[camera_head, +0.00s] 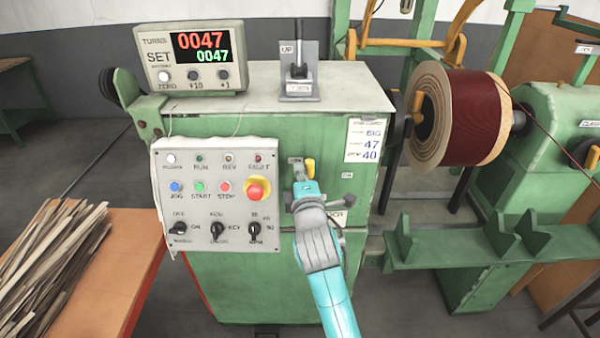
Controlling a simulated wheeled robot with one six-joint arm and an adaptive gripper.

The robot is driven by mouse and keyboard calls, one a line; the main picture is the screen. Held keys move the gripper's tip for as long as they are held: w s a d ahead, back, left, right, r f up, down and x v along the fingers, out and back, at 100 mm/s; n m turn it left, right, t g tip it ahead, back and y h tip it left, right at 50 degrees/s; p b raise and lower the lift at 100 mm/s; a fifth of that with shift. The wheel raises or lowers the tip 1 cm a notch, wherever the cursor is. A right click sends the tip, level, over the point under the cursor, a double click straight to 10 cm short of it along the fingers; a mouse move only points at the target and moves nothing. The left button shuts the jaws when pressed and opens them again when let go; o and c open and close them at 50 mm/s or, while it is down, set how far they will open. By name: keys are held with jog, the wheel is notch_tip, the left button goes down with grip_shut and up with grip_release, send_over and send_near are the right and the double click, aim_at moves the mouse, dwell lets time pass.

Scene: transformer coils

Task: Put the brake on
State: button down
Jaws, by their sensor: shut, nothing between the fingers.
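The green winding machine (345,225) stands in front of me. My gripper (301,172) is at its front face, right of the white control panel (162,222), and looks shut and empty. A small yellow part (310,168) shows right beside the fingertips, in front of a small plate (295,160); I cannot tell whether they touch. My gripper and wrist hide part of this area. A black-handled lever (298,62) stands upright on the machine's top, in front of a plate marked UP (289,48). No lever is clearly labelled as the brake.
The display (200,50) reads 0047 above SET 0047. The panel has several buttons, a red emergency stop (257,189) and rotary switches. A dark red wound coil (468,120) is at the right, above a green notched rail (470,250). Wooden strips (45,265) lie at the left.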

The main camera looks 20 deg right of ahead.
aim_at(312, 169)
jog(key=shift+d, duration=0.1)
jog(key=shift+s+d+m, duration=0.1)
jog(key=shift+d+m, duration=0.1)
jog(key=shift+m, duration=0.2)
jog(key=shift+d, duration=0.1)
jog(key=shift+s+d+r+m, duration=0.1)
jog(key=shift+s+d+m, duration=0.1)
jog(key=shift+d+m, duration=0.45)
jog(key=shift+s+d+m, duration=0.15)
jog(key=shift+d+m, duration=0.25)
jog(key=shift+m, duration=0.45)
jog(key=s+d+f+m+t+h, duration=0.1)
jog(key=s+d+f+m, duration=0.1)
jog(key=d+m, duration=0.3)
jog(key=shift+d+f+m, duration=0.3)
jog(key=shift+f+m, duration=0.1)
jog(key=shift+m, duration=1)
jog(key=shift+d+f, duration=0.1)
jog(key=shift+f, duration=0.15)
